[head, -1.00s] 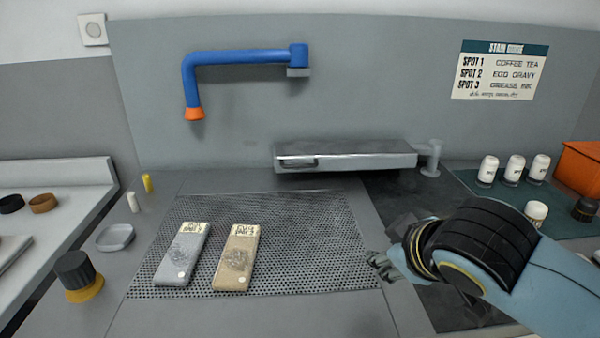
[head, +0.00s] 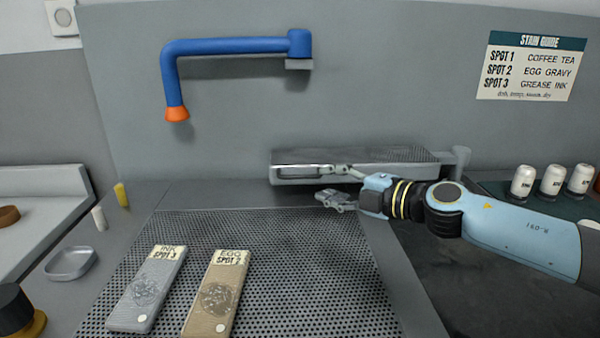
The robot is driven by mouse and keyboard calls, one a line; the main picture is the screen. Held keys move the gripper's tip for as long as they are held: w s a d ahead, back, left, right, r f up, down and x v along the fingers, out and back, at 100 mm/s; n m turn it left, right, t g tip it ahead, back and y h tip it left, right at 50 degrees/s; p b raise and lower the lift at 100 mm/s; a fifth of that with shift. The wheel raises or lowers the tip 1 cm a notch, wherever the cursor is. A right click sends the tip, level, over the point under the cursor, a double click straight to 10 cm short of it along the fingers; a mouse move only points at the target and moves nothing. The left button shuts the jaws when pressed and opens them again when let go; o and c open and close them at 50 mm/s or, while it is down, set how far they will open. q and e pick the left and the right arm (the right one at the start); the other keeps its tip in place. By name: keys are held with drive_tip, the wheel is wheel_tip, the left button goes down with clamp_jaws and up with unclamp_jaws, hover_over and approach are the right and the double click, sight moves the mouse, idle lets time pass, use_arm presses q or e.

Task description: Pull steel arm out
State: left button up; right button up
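The steel arm (head: 411,156), a long flat metal board with a perforated top, lies along the back wall and joins a grey pivot post (head: 459,158) at its right end. A handle recess (head: 296,172) shows at the left of its front face. My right gripper (head: 326,183) is in front of that face, just right of the handle. Its fingers are spread, one high near the handle and one lower, with nothing seen between them. I cannot tell whether the upper finger touches the handle. My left gripper is not in view.
A perforated work surface (head: 290,270) holds a grey spot 3 block (head: 148,290) and a tan spot 2 block (head: 217,293). A blue pipe with an orange nozzle (head: 176,113) hangs above. White bottles (head: 523,182) stand right. A small dish (head: 70,262) lies left.

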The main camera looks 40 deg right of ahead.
sight(302, 177)
drive_tip(key=x, duration=0.8)
drive_tip(key=shift+w+a, duration=0.1)
drive_tip(key=shift+w, duration=0.1)
drive_tip(key=shift+c, duration=0.3)
clamp_jaws()
